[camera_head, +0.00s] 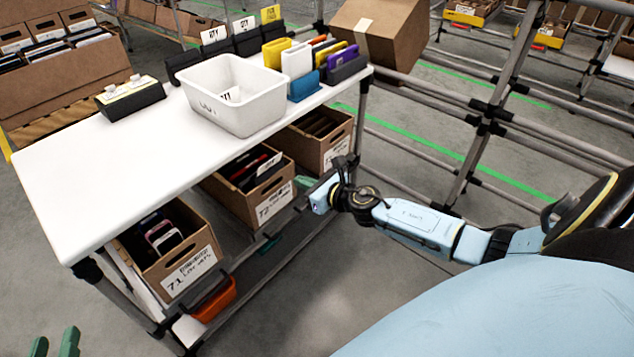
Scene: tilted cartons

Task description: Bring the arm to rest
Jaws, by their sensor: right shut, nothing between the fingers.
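My right arm, light blue with black joints, reaches in from the right. Its gripper (305,183) is beside the front right edge of the white table (95,175), with green fingertips partly seen near the lower cartons. It is shut and holds nothing. My left gripper (55,343) shows only as two green fingers at the bottom left corner, standing apart with nothing visible between them. The rest of the left arm is out of view.
A white bin (235,95) stands on the table near colored folders (300,62) and a black label block (130,98). Open cartons (180,265) and an orange tray (215,300) sit on the shelf below. A tilted carton (385,30) is behind. Floor (330,290) is clear.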

